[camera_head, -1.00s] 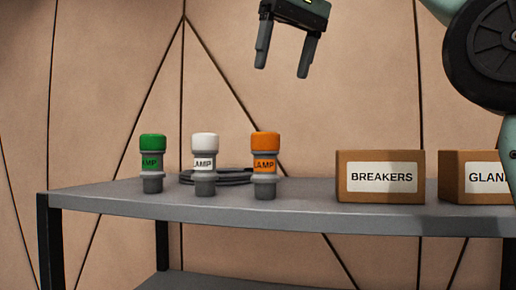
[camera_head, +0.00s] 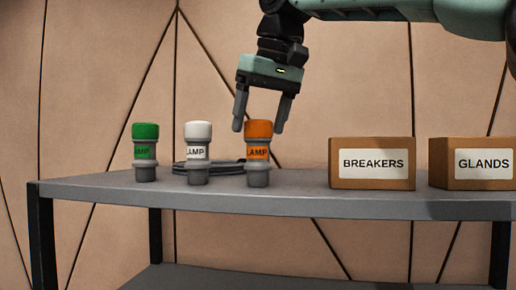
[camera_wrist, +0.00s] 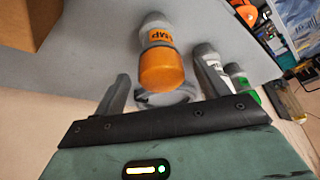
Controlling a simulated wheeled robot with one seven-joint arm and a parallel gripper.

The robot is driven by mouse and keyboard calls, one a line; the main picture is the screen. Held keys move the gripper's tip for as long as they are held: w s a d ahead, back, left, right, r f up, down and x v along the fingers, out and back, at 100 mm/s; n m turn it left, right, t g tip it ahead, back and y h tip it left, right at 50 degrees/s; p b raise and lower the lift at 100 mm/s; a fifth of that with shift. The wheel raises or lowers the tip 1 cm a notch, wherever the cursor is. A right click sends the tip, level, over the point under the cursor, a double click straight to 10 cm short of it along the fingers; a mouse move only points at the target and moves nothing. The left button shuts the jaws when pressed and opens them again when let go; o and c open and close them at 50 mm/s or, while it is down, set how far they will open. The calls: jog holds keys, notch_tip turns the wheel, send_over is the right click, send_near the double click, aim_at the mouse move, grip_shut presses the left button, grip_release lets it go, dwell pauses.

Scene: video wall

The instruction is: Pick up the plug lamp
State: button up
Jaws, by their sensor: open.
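Three plug lamps stand upright in a row on the grey shelf: a green one (camera_head: 145,152), a white one (camera_head: 197,152) and an orange one (camera_head: 258,153). Each has a grey base and a lamp label. My gripper (camera_head: 260,128) is open and points down over the orange lamp, its fingertips about level with the orange cap on either side. In the wrist view the orange lamp (camera_wrist: 160,62) lies ahead of the open fingers, with the white lamp (camera_wrist: 211,70) and the green lamp (camera_wrist: 241,82) to its right.
The grey shelf (camera_head: 300,202) carries a breakers box (camera_head: 372,183) and a glands box (camera_head: 470,183) to the right of the lamps. A coiled dark cable (camera_head: 222,167) lies behind the lamps. There is free shelf between the orange lamp and the breakers box.

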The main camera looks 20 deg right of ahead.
aim_at(256, 136)
jog(key=shift+p+x, duration=0.65)
jog(key=shift+x, duration=1.3)
jog(key=shift+a, duration=0.1)
jog(key=c, duration=1.2)
jog(key=shift+o, duration=0.2)
jog(key=shift+r, duration=0.15)
